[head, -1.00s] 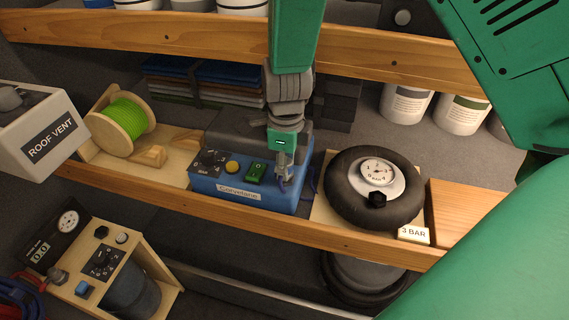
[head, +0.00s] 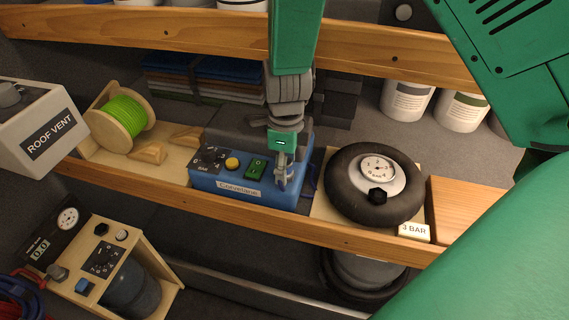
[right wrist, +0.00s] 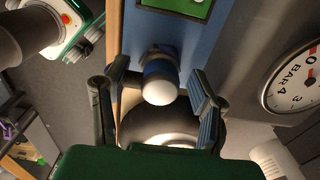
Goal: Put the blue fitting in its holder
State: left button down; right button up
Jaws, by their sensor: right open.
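The blue fitting (right wrist: 158,75) shows in the right wrist view as a short blue cylinder with a rounded white end. It lies between the spread fingers of my right gripper (right wrist: 157,105), with gaps on both sides. In the head view my right gripper (head: 283,180) reaches down at the right end of the blue compressor box (head: 262,201) and mostly hides the fitting. The gripper is open. I cannot tell whether the fitting is fixed to the box or sits in a holder. My left gripper is not in view.
A green cord reel (head: 120,118) is at left on the shelf. A grey roof vent box (head: 25,125) and a pump unit (head: 140,262) are further left. Wooden rails run behind and in front.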

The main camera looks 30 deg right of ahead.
notch_tip(320, 180, up, 12)
dwell(0.5)
jog(key=shift+f, duration=0.15)
dwell(0.3)
